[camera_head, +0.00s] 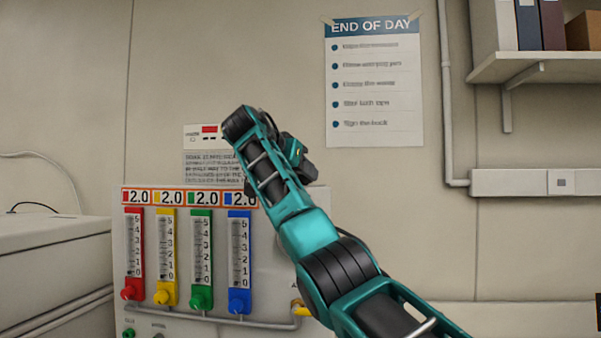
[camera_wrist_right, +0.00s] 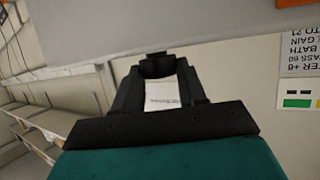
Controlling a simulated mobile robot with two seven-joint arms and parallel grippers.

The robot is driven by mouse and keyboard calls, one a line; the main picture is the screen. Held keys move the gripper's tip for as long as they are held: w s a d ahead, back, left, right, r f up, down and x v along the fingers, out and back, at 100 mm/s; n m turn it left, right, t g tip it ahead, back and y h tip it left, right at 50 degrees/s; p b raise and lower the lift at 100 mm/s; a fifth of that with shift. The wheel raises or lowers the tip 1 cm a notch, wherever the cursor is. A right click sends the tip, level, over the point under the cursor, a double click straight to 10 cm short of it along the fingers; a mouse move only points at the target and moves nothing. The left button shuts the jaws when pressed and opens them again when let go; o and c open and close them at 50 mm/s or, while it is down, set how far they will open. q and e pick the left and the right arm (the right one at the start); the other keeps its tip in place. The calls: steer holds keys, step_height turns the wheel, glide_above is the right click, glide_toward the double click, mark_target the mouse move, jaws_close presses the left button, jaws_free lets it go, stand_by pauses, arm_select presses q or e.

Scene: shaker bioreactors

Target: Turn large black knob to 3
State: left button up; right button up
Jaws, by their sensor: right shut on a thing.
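The large black knob (camera_wrist_right: 157,65) shows in the right wrist view as a dark piece against the grey panel face (camera_wrist_right: 215,25). My right gripper (camera_wrist_right: 160,76) is shut on it, with one finger on each side. The knob's pointer and scale are not visible, so I cannot tell its setting. In the head view my teal right arm reaches up in front of the panel box (camera_head: 268,270) and hides the knob. The fingertips are not clear there. My left gripper is not in view.
Red (camera_head: 134,255), yellow (camera_head: 165,258), green (camera_head: 201,260) and blue (camera_head: 239,262) flow meters stand left of my arm, each under a 2.0 readout. A pipe runs below them. An END OF DAY poster (camera_head: 374,85) hangs behind. A shelf (camera_head: 540,62) is at upper right.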

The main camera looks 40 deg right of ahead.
steer(key=o, duration=1)
steer(key=shift+o, duration=0.2)
steer(key=b+v, duration=0.1)
steer(key=v, duration=1.2)
steer(key=shift+w+d, duration=0.1)
